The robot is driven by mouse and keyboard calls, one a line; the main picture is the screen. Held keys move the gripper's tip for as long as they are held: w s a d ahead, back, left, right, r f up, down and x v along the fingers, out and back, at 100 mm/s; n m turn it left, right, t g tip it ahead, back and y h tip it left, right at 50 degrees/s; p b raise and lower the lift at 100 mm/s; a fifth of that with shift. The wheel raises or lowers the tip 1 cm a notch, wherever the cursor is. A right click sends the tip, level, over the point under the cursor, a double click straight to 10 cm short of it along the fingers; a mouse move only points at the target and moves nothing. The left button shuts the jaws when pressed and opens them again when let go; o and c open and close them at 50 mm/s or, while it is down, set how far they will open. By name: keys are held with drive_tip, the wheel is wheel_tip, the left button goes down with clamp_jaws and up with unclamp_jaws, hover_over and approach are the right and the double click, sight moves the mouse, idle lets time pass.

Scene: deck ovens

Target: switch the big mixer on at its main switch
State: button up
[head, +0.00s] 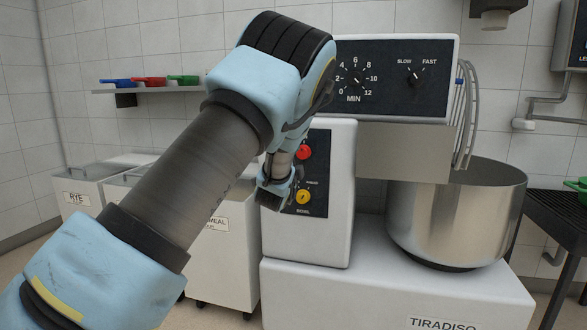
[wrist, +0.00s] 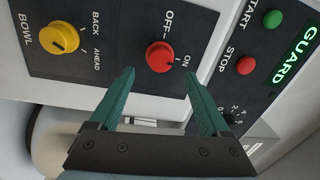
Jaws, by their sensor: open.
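The big mixer (head: 345,300) is a white machine with a steel bowl (head: 455,215). Its main switch is a red round knob, seen in the head view (head: 303,152) and in the wrist view (wrist: 160,57), on a dark panel marked OFF and ON. I cannot tell surely which mark the knob points at. My gripper (wrist: 161,74) is open and empty. Its two teal fingertips stand either side of the knob's near edge in the wrist view, and I see no contact. In the head view my gripper (head: 279,180) is in front of the panel, partly hidden by my own arm.
A yellow BOWL knob (wrist: 58,37) shares the panel. A green START button (wrist: 272,18) and red STOP button (wrist: 246,65) sit close by, with a lit GUARD sign (wrist: 298,55). A timer dial (head: 356,80) and speed knob (head: 414,77) are above. Flour bins (head: 88,185) stand left.

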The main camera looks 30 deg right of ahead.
drive_tip(key=v, duration=0.5)
drive_tip(key=shift+s+a, duration=0.1)
drive_tip(key=shift+a, duration=0.05)
drive_tip(key=w+a+f+n+g+y, duration=0.1)
drive_tip(key=a+f+n+y, duration=0.25)
drive_tip(key=a, duration=0.45)
drive_tip(key=w+a+f+n+g+y, duration=0.1)
drive_tip(key=a+f+n+y, duration=0.15)
drive_tip(key=a+n, duration=0.4)
drive_tip(key=w+a+f+n+g+y, duration=0.1)
drive_tip(key=a+f+n+y, duration=0.15)
drive_tip(key=a, duration=0.75)
drive_tip(key=s+a+f+n+g+y, duration=0.35)
drive_tip(key=s+a+n, duration=0.25)
drive_tip(key=s+a, duration=0.45)
drive_tip(key=s+a+n+g, duration=0.55)
drive_tip(key=s+a, duration=0.45)
drive_tip(key=s, duration=0.2)
wheel_tip(320, 180, up, 19)
drive_tip(key=p, duration=1.8)
drive_tip(key=shift+s+y+p, duration=0.15)
drive_tip(key=shift+y+p, duration=0.15)
